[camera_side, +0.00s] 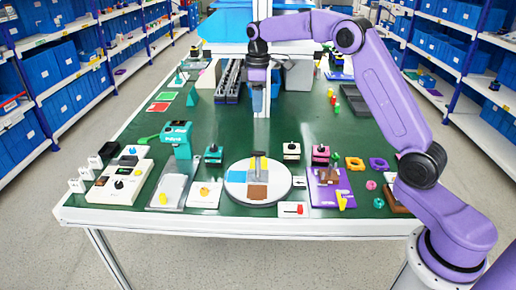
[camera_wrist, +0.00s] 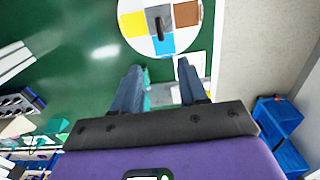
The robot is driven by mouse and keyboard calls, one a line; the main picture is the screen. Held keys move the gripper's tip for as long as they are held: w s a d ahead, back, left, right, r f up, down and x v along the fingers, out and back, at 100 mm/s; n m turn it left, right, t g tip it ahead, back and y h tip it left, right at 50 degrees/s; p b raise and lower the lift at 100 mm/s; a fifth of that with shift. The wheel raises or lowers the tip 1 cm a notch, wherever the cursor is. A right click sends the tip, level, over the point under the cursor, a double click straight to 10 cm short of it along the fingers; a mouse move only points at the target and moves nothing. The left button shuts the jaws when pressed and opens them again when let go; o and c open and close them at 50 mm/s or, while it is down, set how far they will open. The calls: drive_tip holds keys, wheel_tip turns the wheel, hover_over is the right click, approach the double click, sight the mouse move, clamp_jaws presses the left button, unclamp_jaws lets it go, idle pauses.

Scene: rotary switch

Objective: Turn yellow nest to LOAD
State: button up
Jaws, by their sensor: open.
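A round white turntable (camera_side: 287,190) lies on the green table near its front edge. It also shows at the top of the wrist view (camera_wrist: 138,40). There it carries a yellow nest (camera_wrist: 132,24) on the left, a brown nest (camera_wrist: 187,13) on the right and a blue nest (camera_wrist: 163,45) at the bottom. An upright grey handle (camera_wrist: 158,24) stands at its centre. My gripper (camera_wrist: 158,66) is open and empty, its two fingers apart, with the turntable beyond the fingertips. In the side view my gripper hangs well above and behind the turntable. I cannot read a LOAD label.
A purple board (camera_side: 325,190) is further right. A teal press (camera_side: 178,138) and a white control box (camera_side: 118,182) stand left.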

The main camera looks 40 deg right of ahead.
sight(258, 152)
wheel_tip(258, 152, down, 17)
drive_tip(key=shift+f, duration=0.15)
idle(0.5)
clamp_jaws()
